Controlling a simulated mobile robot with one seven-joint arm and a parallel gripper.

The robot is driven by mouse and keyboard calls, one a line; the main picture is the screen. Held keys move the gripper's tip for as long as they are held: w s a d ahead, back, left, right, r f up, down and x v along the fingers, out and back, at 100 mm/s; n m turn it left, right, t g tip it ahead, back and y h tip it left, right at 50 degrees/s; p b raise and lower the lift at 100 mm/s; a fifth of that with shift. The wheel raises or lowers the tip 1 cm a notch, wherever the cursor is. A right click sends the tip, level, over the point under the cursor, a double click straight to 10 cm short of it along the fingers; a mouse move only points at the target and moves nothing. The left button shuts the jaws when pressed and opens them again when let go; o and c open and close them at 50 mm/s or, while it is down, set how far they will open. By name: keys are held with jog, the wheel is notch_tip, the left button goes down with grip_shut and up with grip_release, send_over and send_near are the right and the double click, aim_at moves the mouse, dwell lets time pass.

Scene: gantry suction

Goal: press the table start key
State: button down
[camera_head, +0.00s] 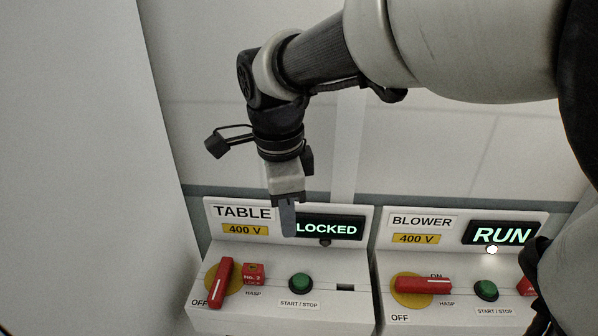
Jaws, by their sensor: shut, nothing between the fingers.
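The table panel (213,257) is labelled TABLE, 400 V. Its display (335,228) reads LOCKED, partly covered at its left end by my gripper. Its start key is a green round button (300,282) over a START / STOP label. Its red handle (222,282) stands near upright on a yellow disc, with OFF marked below. A red lock tag (253,273) marked No. 2 sits at the hasp. My gripper (287,232) is shut and empty, pointing down, and appears above the green button in the picture. I cannot tell its distance from the panel.
The blower panel (390,262) stands to the right. Its display (502,235) reads RUN above a lit white lamp. Its red handle (424,285) lies level, beside another green button (486,290). A pale wall or cabinet side (85,170) fills the left.

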aim_at(300, 280)
jog(key=m, duration=0.1)
jog(key=d+m, duration=0.1)
jog(key=m, duration=0.1)
jog(key=shift+s+d+f, duration=0.2)
jog(key=shift+s, duration=0.05)
jog(key=f, duration=0.4)
jog(key=f+b, duration=0.1)
jog(key=f, duration=0.4)
jog(key=w+f, duration=0.1)
jog(key=f, duration=0.4)
jog(key=shift+d, duration=0.3)
